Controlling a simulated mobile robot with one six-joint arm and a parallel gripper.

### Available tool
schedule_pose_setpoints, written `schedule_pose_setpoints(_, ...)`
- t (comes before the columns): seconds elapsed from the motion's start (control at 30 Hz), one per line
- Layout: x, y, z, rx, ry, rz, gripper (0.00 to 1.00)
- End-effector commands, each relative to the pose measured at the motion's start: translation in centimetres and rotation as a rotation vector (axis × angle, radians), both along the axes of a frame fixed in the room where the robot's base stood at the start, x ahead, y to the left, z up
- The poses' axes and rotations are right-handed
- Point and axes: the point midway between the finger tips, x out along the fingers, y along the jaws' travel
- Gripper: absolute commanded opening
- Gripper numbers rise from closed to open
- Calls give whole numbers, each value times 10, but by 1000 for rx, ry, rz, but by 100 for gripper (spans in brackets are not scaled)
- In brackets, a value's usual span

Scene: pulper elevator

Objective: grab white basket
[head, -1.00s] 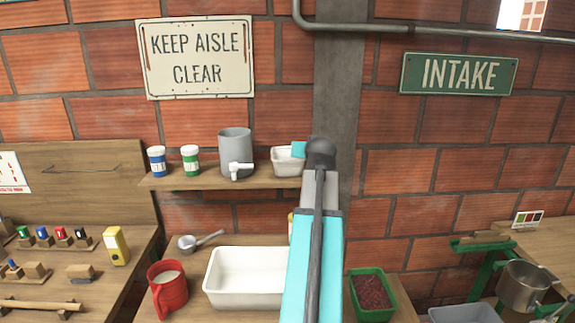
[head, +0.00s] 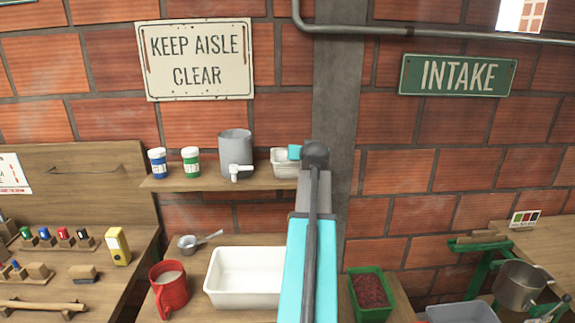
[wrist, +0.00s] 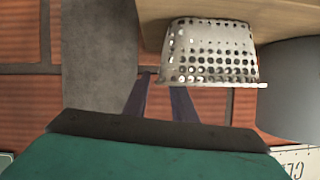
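A small white perforated basket (head: 279,162) stands at the right end of the wall shelf, partly hidden by my arm. In the wrist view, which is upside down, the basket (wrist: 212,52) sits upright on the shelf with its rim toward the picture's bottom. My gripper (wrist: 160,90) shows two dark fingers with a gap between them and nothing visible in it. The right finger overlaps the basket's rim edge in that view; I cannot tell if they touch. In the head view the fingers are hidden behind my arm.
A grey container with a tap (head: 235,153) stands left of the basket on the shelf (head: 205,184), with blue and green jars (head: 157,162) further left. Below are a white tray (head: 243,277), a red mug (head: 168,287) and a green crate (head: 369,290). A grey post (head: 338,110) rises behind my arm.

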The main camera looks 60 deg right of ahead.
Motion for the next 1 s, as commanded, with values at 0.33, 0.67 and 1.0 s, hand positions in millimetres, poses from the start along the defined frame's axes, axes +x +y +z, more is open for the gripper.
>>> schedule_pose_setpoints(0.33, 0, 0, -1, 0, 0, 0, 24)
schedule_pose_setpoints(0.67, 0, 0, -1, 0, 0, 0, 6)
schedule_pose_setpoints(1.0, 0, 0, -1, 0, 0, 0, 0)
